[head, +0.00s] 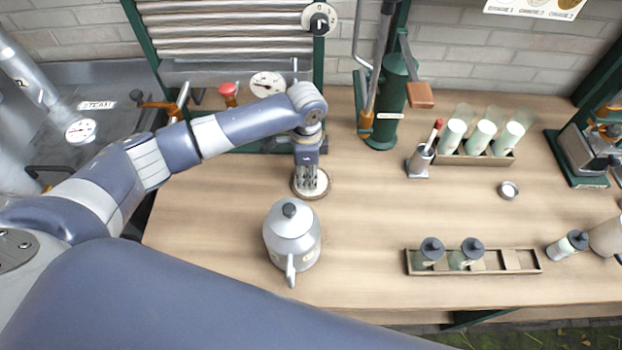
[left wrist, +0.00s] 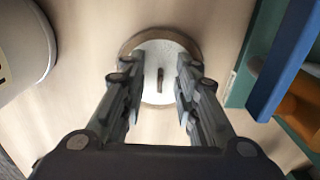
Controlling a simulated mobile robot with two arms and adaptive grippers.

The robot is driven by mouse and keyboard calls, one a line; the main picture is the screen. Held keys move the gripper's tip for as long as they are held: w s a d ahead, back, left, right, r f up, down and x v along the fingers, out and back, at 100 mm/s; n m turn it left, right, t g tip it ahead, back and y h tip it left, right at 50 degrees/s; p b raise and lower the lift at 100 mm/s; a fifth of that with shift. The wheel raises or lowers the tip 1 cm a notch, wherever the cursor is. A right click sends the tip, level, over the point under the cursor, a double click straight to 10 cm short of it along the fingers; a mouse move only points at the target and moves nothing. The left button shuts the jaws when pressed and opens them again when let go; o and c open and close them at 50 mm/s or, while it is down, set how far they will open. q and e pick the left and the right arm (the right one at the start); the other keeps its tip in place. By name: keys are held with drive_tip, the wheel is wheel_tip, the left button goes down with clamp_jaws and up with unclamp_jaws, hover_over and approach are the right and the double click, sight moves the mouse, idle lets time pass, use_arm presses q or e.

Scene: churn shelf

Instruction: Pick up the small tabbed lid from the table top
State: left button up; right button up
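The tabbed lid (left wrist: 152,62) is a pale round disc with a small dark upright tab near its middle. In the left wrist view it lies on a brown round base (left wrist: 133,42), whose rim shows around it. In the head view the base (head: 325,193) is on the wooden table top, mostly under my left gripper (head: 312,188). In the left wrist view the gripper (left wrist: 157,95) is open, its fingers on either side of the tab with gaps between. Whether the fingertips touch the disc I cannot tell. My right gripper is not in view.
A grey kettle (head: 291,238) stands close in front of the gripper. A green pump stand (head: 388,105) is behind to the right. A jar rack (head: 508,263), a cup rack (head: 478,158) and a small round dish (head: 509,190) stand farther right. The table between is clear.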

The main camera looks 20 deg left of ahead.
use_arm(q)
drive_tip(key=shift+f, duration=0.15)
drive_tip(key=shift+c, duration=0.3)
clamp_jaws()
